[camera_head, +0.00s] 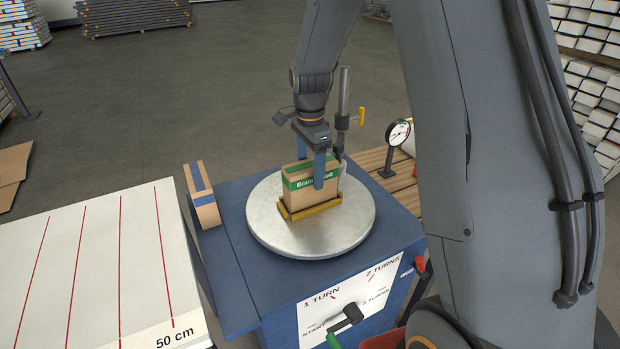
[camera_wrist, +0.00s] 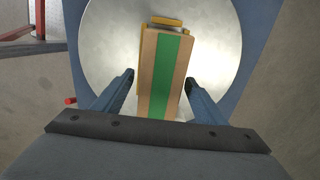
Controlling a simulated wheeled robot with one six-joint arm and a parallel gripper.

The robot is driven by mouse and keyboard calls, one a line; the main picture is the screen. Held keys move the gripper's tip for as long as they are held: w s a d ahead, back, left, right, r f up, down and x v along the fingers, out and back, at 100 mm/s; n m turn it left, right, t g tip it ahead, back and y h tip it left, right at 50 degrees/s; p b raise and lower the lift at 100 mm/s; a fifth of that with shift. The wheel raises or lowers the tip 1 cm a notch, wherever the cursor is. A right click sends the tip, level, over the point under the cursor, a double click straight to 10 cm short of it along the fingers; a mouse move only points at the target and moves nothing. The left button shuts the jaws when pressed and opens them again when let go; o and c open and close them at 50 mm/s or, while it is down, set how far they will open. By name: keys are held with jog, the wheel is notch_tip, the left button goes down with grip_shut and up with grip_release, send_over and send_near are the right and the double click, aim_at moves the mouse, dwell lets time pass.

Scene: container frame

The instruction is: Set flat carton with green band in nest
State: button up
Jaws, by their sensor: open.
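The flat carton with the green band (camera_head: 307,190) stands upright in the yellow nest (camera_head: 310,210) on the round metal turntable (camera_head: 268,222). In the wrist view the carton (camera_wrist: 149,75) shows its narrow top with the green band, and yellow nest parts (camera_wrist: 166,21) show at its far end. My gripper (camera_head: 312,168) is over the carton with its blue fingers on either side. In the wrist view the gripper (camera_wrist: 155,84) is open, with a gap visible between each finger and the carton. The nest's far side is partly hidden.
A second carton with a blue band (camera_head: 202,194) stands left of the turntable on the blue bench. A dial gauge (camera_head: 398,133) and an upright post (camera_head: 343,105) are behind. A crank handle (camera_head: 346,318) and a turns plate are in front. A white marked table (camera_head: 90,270) is at left.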

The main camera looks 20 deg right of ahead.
notch_tip(320, 180, up, 9)
jog(key=shift+f+b, duration=0.1)
jog(key=shift+b, duration=0.75)
jog(key=shift+s, duration=0.1)
jog(key=shift+s+n, duration=0.35)
jog(key=shift+n, duration=0.05)
jog(key=s+f+n, duration=0.3)
jog(key=s+n, duration=0.4)
jog(key=s, duration=0.4)
jog(key=s+f+n, duration=0.4)
jog(key=s+n, duration=0.4)
jog(key=s, duration=0.3)
jog(key=shift+f+t, duration=0.15)
jog(key=shift+t, duration=0.15)
jog(key=shift+s, duration=0.1)
